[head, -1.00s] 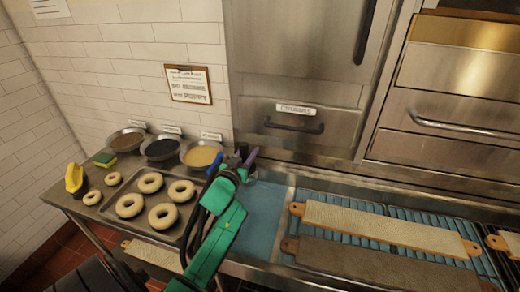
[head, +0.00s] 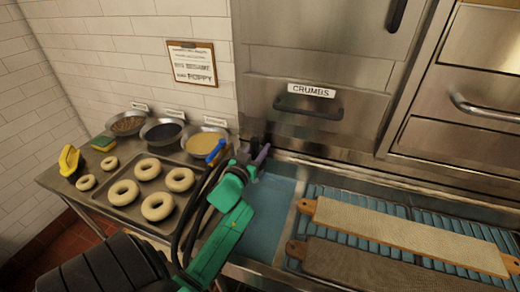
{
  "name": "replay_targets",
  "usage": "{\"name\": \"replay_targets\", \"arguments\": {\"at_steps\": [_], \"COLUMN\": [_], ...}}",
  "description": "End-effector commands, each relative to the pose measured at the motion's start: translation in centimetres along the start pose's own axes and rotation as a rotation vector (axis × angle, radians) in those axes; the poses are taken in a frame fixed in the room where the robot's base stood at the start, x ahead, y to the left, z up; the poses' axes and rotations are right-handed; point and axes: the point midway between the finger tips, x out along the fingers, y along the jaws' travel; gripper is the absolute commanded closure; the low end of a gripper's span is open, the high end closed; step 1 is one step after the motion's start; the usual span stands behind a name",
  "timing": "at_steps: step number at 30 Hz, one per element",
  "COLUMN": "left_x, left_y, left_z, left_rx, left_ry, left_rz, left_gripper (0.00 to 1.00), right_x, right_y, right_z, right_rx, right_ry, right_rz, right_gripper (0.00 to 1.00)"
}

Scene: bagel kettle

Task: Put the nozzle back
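My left gripper (head: 242,158) is at the end of a green arm that reaches over the steel counter, between the bagel tray and the blue-floored basin. A blue piece and a purple piece stick out on either side of its tip. A small dark fitting (head: 255,132) stands just beyond the tip, against the steel front. It may be the nozzle or its mount, but it is too small and too covered to tell. My wrist hides whatever lies between the fingers. Black hoses or cables curve along the arm. My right gripper is out of view.
A tray of bagels (head: 207,218), bowls of toppings (head: 206,141), a yellow object (head: 69,159) and a sponge (head: 103,143) are at left. Long boards (head: 400,232) lie on blue racks at right. A steel cabinet with a CRUMBS drawer (head: 308,107) rises behind. The blue basin (head: 268,205) looks clear.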

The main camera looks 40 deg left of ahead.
Motion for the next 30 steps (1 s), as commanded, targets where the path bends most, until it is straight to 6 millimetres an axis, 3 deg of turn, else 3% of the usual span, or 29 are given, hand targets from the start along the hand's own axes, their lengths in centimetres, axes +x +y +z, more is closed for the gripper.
{"name": "replay_targets", "arguments": {"at_steps": [10,14,30], "left_x": [0.0,0.0,-12.9], "left_y": [0.0,0.0,-0.2], "left_z": [0.1,0.9,1.3], "left_rx": [0.000,0.004,0.000], "left_ry": [0.000,0.001,-0.003], "left_rz": [0.001,0.002,-0.001], "left_gripper": [0.33,0.33,0.33], "right_x": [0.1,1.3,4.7], "right_y": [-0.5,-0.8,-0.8], "right_z": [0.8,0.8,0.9], "right_rx": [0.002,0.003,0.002], "right_ry": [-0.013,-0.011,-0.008], "right_rz": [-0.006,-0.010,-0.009], "right_gripper": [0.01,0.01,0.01]}}
